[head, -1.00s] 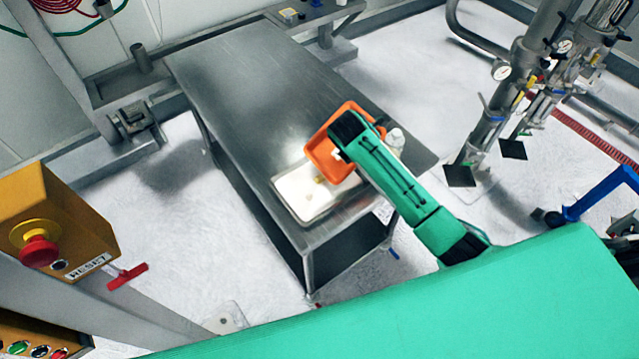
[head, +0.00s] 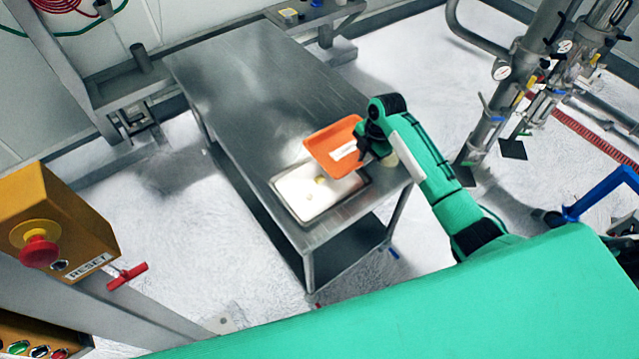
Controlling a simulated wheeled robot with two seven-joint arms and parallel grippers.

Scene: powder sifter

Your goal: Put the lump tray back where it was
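An orange tray (head: 322,142) with a white label, which I take to be the lump tray, is tilted at the near right part of the steel table. My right gripper (head: 364,151) is at its right edge and appears shut on it; the fingertips are small and dark. The tray overlaps the far edge of a shallow metal pan (head: 296,198) in the picture. I cannot tell whether it touches the pan or the table. The pan has a pale inside with small yellowish lumps. My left gripper is out of view.
The steel table (head: 250,85) is clear across its far and left parts. A pale object (head: 390,159) is partly hidden by my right arm. Steel pipework with gauges (head: 487,125) stands on the right. A yellow control box (head: 60,215) is at the left.

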